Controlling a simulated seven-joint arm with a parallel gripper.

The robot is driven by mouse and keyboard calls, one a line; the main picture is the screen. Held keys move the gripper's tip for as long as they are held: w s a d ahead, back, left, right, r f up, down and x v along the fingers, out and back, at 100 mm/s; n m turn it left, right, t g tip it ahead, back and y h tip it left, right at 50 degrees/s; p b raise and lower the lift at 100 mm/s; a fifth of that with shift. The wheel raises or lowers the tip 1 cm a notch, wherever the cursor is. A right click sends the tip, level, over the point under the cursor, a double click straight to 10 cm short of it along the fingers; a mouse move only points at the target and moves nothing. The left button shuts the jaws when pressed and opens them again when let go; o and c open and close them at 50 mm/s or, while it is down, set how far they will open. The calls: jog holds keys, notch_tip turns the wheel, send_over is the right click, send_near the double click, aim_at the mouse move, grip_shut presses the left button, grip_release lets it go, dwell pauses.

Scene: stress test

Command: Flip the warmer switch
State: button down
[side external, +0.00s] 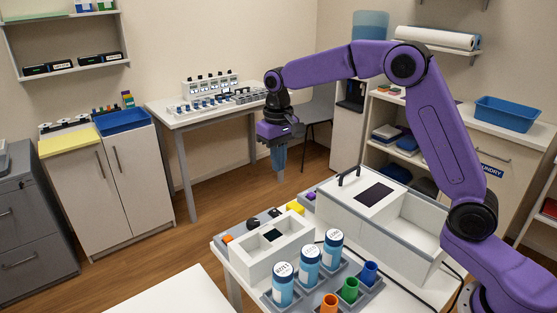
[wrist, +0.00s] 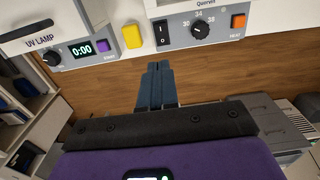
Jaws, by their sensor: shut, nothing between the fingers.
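The warmer (side external: 276,247) is a white box on the front table, with a grey control panel on its far side. The wrist view shows this panel (wrist: 217,30) upside of my fingers, with a black rocker switch (wrist: 161,32) marked I and O, a black dial (wrist: 200,29) by 30, 34 and 38, and an orange HEAT button (wrist: 238,21). My gripper (wrist: 159,66) is shut and empty, its tips just below the switch in the wrist view and apart from it. In the side view my gripper (side external: 278,168) hangs beyond the table's far edge, pointing down.
A yellow block (wrist: 132,36) sits between the warmer and the UV lamp panel (wrist: 80,51), which has a display, dial and purple button. Blue-labelled bottles (side external: 309,264) and coloured tubes (side external: 349,290) stand in racks nearby. Open floor (side external: 235,185) lies below my gripper.

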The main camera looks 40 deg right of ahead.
jog(key=a+m+h, duration=0.1)
jog(key=m, duration=0.5)
jog(key=a+m+h, duration=0.1)
jog(key=m, duration=0.5)
jog(key=s+a+m+h, duration=0.1)
jog(key=m, duration=0.5)
jog(key=shift+a, duration=0.35)
jog(key=shift+w, duration=0.15)
jog(key=shift+w+r, duration=0.25)
jog(key=shift+w, duration=0.4)
jog(key=shift+r, duration=0.1)
